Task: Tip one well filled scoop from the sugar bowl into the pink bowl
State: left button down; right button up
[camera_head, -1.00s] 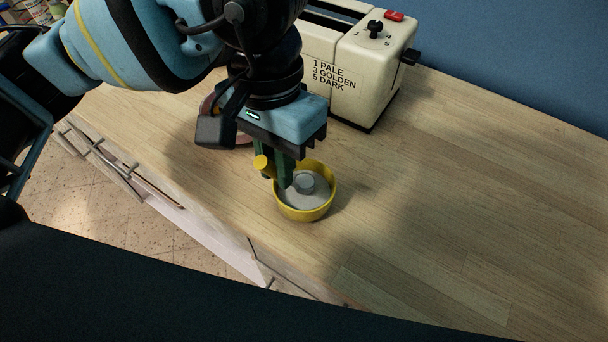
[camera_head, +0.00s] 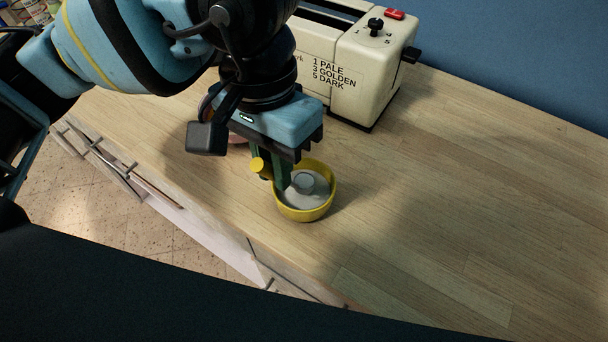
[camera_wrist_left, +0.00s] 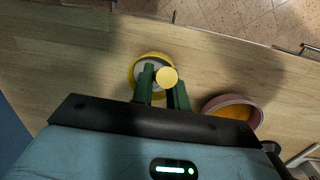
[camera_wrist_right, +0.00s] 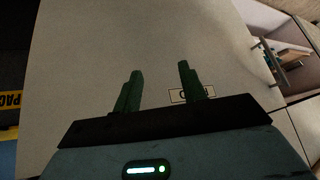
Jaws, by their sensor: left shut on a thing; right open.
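The yellow sugar bowl (camera_head: 320,208) stands on the wooden counter with pale grey-white sugar in it. My left gripper (camera_head: 271,180) points down at the bowl's left side, shut on a scoop with a yellow handle end (camera_head: 257,164). A round grey part of the scoop (camera_head: 303,181) shows in the sugar. In the left wrist view the yellow handle end (camera_wrist_left: 166,77) lies between the green fingers, over the bowl (camera_wrist_left: 141,62). The pink bowl (camera_wrist_left: 236,102) is right of the gripper there, with orange inside; in the head view my arm mostly hides it. My right gripper (camera_wrist_right: 160,88) is open and empty.
A cream toaster (camera_head: 362,75) stands behind the bowls against the blue wall. The counter to the right (camera_head: 450,190) is clear. Drawer handles (camera_head: 110,165) line the counter's front. The right gripper faces a plain pale surface with a small label (camera_wrist_right: 190,95).

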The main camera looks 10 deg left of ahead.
pick_arm(q)
jog(key=shift+s+a+f+t+h+b, duration=0.2)
jog(key=shift+s+a+t+h+b, duration=0.1)
jog(key=shift+s+t+b, duration=0.1)
pick_arm(e)
jog(key=shift+s+f, duration=0.4)
jog(key=shift+f, duration=0.25)
pick_arm(q)
jog(key=shift+w+d+r, duration=0.1)
jog(key=shift+r, duration=0.2)
jog(key=shift+r+p, duration=0.65)
jog(key=shift+r, duration=0.7)
jog(key=shift+r+p, duration=0.5)
jog(key=shift+r, duration=0.85)
jog(key=shift+r+p, duration=0.35)
jog(key=shift+r, duration=0.7)
pick_arm(e)
jog(key=shift+w+r, duration=0.3)
jog(key=shift+r, duration=0.3)
jog(key=shift+w+r, duration=0.3)
jog(key=shift+r, duration=0.35)
jog(key=shift+w+r, duration=0.3)
jog(key=shift+r, duration=0.3)
jog(key=shift+w+t, duration=0.3)
jog(key=shift+w, duration=0.05)
